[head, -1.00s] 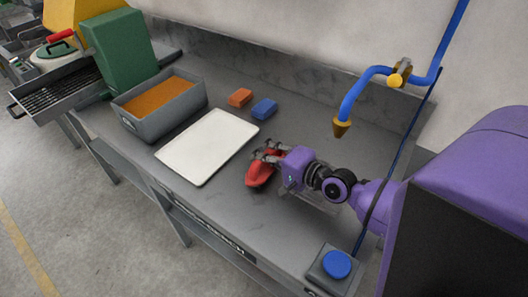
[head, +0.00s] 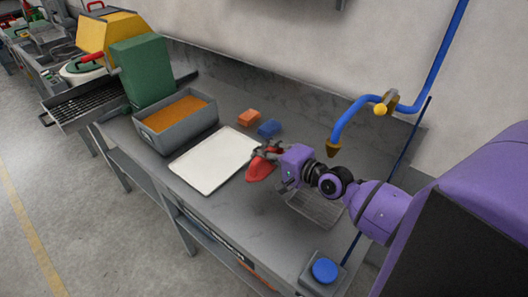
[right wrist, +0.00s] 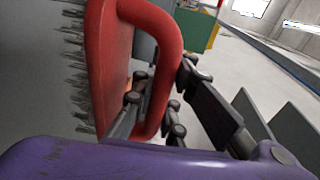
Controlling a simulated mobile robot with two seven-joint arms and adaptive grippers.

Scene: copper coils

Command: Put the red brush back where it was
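The red brush (head: 262,168) is at my right gripper (head: 266,149), beside the right edge of the white board in the head view. In the right wrist view, the brush (right wrist: 108,60) has grey bristles on its left side and a red loop handle. My right gripper (right wrist: 160,100) has its fingers on both sides of the handle bar, with one side inside the loop, and holds it. The brush looks held over the grey counter; any gap below it is hard to judge. My left gripper is not in view.
On the counter (head: 232,220) are a white board (head: 212,162), a grey bin (head: 170,140) with orange contents, an orange block (head: 249,117) and a blue block (head: 270,128). A blue tap (head: 345,125) rises behind my right arm. A blue button (head: 325,270) is at front right.

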